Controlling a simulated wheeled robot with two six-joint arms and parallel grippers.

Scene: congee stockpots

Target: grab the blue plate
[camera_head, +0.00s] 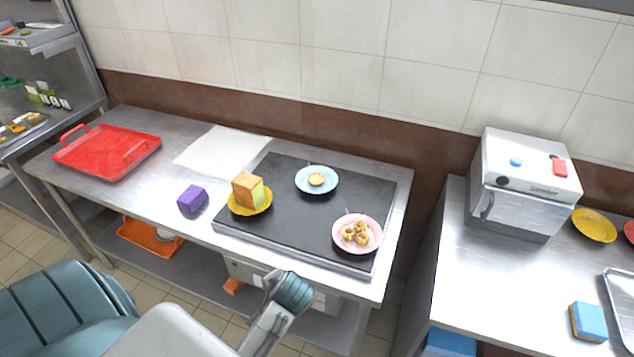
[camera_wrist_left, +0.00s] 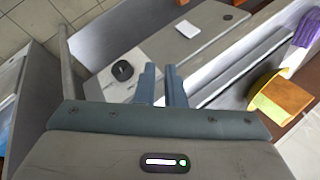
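The light blue plate (camera_head: 302,184) lies on the dark slab at the middle of the steel table in the head view. A small round golden food item (camera_head: 317,180) sits on it. The plate cannot be made out in the left wrist view. My left gripper (camera_wrist_left: 160,68) shows in the left wrist view with its two teal fingers close together, a narrow gap between them and nothing held. In the head view, part of my arm is at the bottom, short of the table's front edge and apart from the plate. My right gripper is not in view.
A yellow plate (camera_head: 238,209) with a bread-like block (camera_head: 247,189) and a pink plate (camera_head: 340,245) with several food pieces flank the blue plate. A purple block (camera_head: 193,199), white sheet (camera_head: 222,149) and red tray (camera_head: 84,157) lie left. A steel appliance (camera_head: 520,200) stands right.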

